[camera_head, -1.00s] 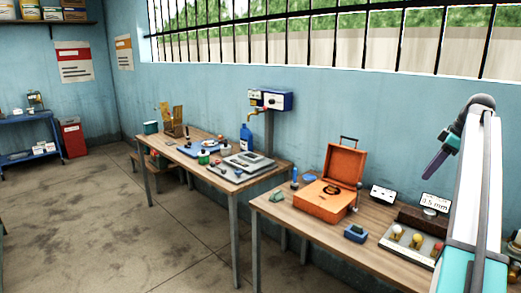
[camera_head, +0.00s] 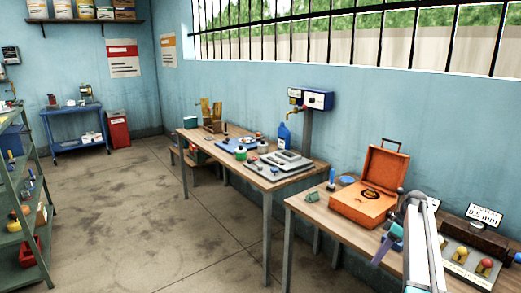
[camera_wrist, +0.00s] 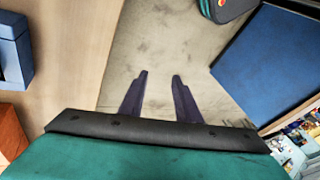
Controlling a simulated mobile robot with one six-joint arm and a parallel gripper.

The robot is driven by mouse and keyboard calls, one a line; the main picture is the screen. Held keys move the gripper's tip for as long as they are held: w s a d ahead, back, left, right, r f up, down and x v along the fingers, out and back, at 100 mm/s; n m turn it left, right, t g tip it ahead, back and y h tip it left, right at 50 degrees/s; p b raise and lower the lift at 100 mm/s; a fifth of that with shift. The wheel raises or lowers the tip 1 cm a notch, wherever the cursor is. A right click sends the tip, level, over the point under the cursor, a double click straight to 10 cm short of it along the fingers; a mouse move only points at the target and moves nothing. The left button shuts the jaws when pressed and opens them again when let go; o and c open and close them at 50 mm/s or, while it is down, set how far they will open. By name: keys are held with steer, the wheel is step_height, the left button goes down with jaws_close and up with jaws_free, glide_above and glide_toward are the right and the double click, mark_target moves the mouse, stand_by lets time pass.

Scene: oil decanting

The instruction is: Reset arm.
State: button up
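My gripper (camera_wrist: 160,76) shows in the wrist view with two dark purple fingers apart. Only bare floor shows between them, so it is open and empty. In the head view my gripper (camera_head: 385,246) hangs low at the right, at the front of the near table (camera_head: 315,212). My pale arm partly covers that table's right part. The fingertip gap is too small to tell in the head view.
An orange open case (camera_head: 363,208) stands on the near table. A second table (camera_head: 300,180) with tools and a blue bottle (camera_head: 284,136) is farther left. A green shelf rack (camera_head: 30,262) is at the left edge. The floor (camera_head: 150,220) between is clear.

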steer(key=s+a+f+g, duration=0.1)
steer(key=s+a+f, duration=0.5)
steer(key=a+f, duration=0.25)
steer(key=s+a+f+g+h+b, duration=0.1)
steer(key=s+a+f+g, duration=0.1)
steer(key=s+a+f, duration=0.65)
steer(key=s+a+f+g, duration=0.1)
steer(key=s+a+f, duration=0.2)
steer(key=a+f, duration=0.55)
steer(key=s+a+f+m+g+h, duration=0.1)
steer(key=s+a+f+m+g, duration=0.15)
steer(key=s+f, duration=1.1)
steer(key=s+f+m+t+h, duration=0.2)
steer(key=s+m, duration=0.6)
steer(key=s, duration=0.7)
steer(key=shift+d+f+h+b, duration=0.2)
steer(key=shift+d+h+b, duration=0.25)
steer(key=shift+h, duration=0.15)
